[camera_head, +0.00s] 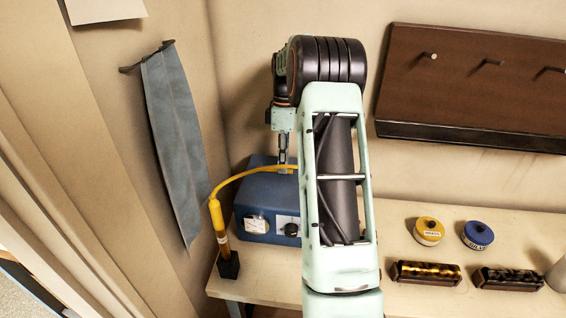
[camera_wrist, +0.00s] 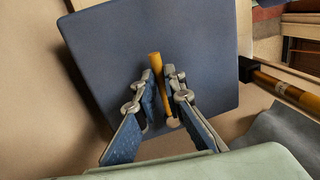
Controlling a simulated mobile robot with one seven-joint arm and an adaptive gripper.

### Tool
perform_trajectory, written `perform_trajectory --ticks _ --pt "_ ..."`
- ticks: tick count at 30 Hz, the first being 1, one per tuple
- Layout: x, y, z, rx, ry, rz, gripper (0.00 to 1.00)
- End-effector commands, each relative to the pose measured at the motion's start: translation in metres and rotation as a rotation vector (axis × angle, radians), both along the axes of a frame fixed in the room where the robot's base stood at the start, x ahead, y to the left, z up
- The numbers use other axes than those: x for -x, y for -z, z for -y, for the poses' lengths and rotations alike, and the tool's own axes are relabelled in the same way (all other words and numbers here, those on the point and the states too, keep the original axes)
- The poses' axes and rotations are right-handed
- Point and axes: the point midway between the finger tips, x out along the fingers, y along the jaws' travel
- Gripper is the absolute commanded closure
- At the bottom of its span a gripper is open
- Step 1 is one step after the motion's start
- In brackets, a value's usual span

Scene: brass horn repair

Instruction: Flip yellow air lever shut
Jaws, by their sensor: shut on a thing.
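The blue box (camera_head: 262,190) stands on the bench at the back left, and its top fills the middle of the wrist view (camera_wrist: 105,45). A short yellow lever (camera_wrist: 155,62) shows over the box top in the wrist view. My gripper (camera_wrist: 157,84) has its two fingers on either side of the lever, closed on it. In the head view my gripper (camera_head: 283,153) points down over the box top, and the lever cannot be made out there. The lever's base is partly hidden by the fingers.
A yellow torch (camera_head: 218,222) stands upright in a black holder left of the box, its yellow hose (camera_head: 238,177) arching to the box. A grey cloth (camera_head: 172,135) hangs on the left wall. Yellow (camera_head: 429,230) and blue (camera_head: 478,234) tins stand right of my arm.

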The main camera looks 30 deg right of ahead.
Motion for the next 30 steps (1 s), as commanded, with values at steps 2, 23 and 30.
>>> perform_trajectory --ticks 2,23,30 --pt "-0.002 -0.001 0.001 0.002 -0.007 0.005 1.00" --pt "-0.001 -0.001 0.000 0.001 -0.007 0.003 0.73" --pt "-0.004 -0.015 0.002 0.002 -0.007 0.005 0.73"
